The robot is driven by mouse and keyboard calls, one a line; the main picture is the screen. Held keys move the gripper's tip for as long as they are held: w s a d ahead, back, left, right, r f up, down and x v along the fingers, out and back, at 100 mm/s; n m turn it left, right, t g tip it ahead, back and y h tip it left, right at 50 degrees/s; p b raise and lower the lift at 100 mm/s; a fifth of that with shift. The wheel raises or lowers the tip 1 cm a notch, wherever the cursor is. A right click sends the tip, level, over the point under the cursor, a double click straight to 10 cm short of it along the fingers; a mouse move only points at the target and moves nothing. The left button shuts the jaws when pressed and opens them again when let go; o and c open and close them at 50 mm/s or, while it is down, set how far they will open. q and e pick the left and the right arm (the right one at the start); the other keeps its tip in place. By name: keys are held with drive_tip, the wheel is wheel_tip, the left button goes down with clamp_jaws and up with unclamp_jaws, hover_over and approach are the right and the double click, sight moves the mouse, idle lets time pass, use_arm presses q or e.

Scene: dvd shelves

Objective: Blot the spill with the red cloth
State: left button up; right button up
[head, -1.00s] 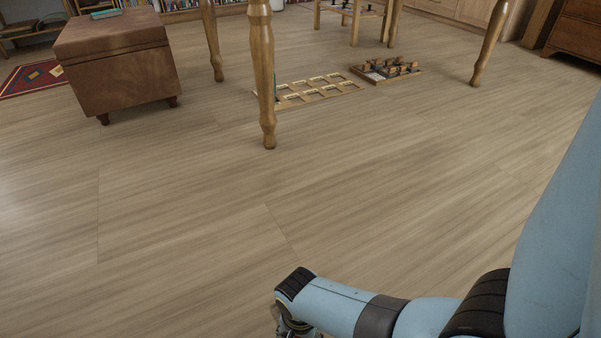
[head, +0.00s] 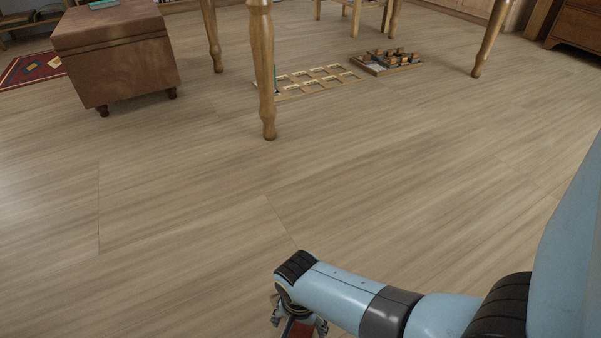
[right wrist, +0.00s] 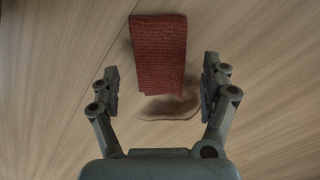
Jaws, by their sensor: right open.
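The red cloth (right wrist: 158,55) is a folded, ribbed rectangle in the right wrist view. Its near end lies between the spread fingers of my right gripper (right wrist: 162,83), with a gap on each side. A brownish spill (right wrist: 168,107) shows on the floor just below the cloth's near end; the cloth overlaps part of it in the picture. I cannot tell whether the cloth touches the spill. In the head view my right gripper (head: 299,328) is at the bottom edge, with a bit of red between its fingers. My left gripper is out of view.
The wooden floor (head: 180,210) around my right arm is clear. A table leg (head: 263,70) stands ahead, with a slotted wooden board (head: 312,78) and a tray of small pieces (head: 388,62) behind it. A brown chest (head: 118,60) stands at upper left.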

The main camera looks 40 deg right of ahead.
wheel_tip(320, 180, up, 10)
idle(0.3)
